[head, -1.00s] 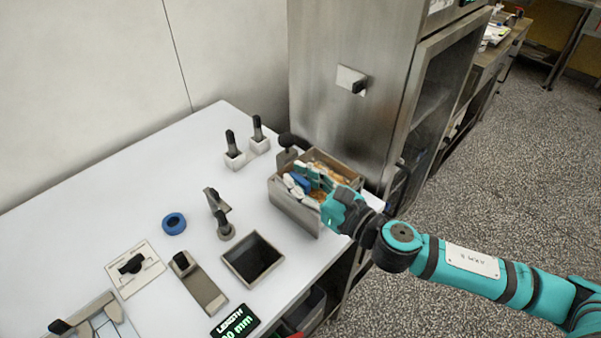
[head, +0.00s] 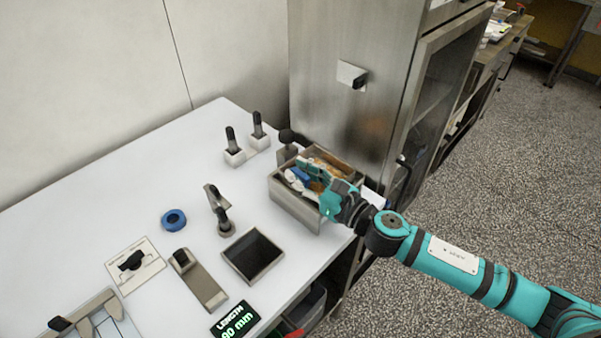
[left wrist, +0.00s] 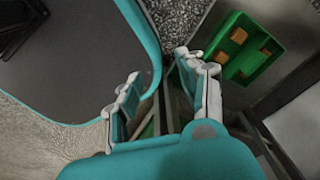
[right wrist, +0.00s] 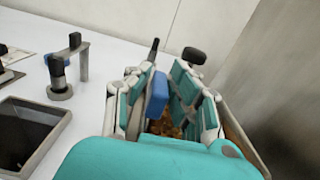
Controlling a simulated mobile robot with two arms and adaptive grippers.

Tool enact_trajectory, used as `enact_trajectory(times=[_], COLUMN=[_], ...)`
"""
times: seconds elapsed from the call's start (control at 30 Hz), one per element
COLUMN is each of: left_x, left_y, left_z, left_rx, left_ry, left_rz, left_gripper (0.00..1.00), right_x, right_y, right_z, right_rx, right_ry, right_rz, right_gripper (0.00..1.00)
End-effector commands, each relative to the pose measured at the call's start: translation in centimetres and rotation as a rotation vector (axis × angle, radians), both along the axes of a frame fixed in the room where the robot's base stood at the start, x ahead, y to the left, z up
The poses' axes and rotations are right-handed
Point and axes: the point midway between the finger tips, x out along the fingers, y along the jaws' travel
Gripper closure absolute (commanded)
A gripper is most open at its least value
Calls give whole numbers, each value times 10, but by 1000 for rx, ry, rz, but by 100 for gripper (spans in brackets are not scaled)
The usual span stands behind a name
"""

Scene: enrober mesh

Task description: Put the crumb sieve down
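A metal box (head: 296,211) with brown crumbs (right wrist: 172,128) in it stands at the table's right edge, beside the steel cabinet. My right gripper (head: 310,174) reaches over it from the right, fingers apart. A blue block (right wrist: 157,95), perhaps the crumb sieve's grip, lies between the fingers in the right wrist view, close to the left finger, with a gap to the right one. The sieve's body is hidden or cannot be made out. My left gripper (left wrist: 160,92) is open and seems empty in its wrist view; it is outside the head view.
A steel cabinet (head: 340,110) stands close behind the box. The white table (head: 110,215) carries two black-handled tools in holders (head: 245,152), a blue ring (head: 174,220), a square dark-bottomed tray (head: 253,256) and a length display (head: 235,322). A green tray (left wrist: 240,48) shows in the left wrist view.

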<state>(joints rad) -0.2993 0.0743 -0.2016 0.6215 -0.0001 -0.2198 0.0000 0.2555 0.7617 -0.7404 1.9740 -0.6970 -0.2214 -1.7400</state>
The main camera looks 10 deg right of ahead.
Motion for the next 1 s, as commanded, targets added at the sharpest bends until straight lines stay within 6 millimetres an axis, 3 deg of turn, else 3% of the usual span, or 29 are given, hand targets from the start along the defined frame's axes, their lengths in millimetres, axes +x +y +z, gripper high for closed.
enact_trajectory(times=[0.13,0.47,1.0], left_x=[0,-1,-1], left_y=[1,4,6], left_z=[0,-1,-42], left_rx=[1,6,8], left_ry=[1,2,2], left_rz=[-1,-1,0], left_gripper=[60,60,60], right_x=[0,-3,-85], right_y=[0,-2,-56], right_z=[0,0,-3], right_rx=[0,-1,-1], right_ry=[0,1,3], right_rz=[0,-1,-1], right_gripper=[61,61,61])
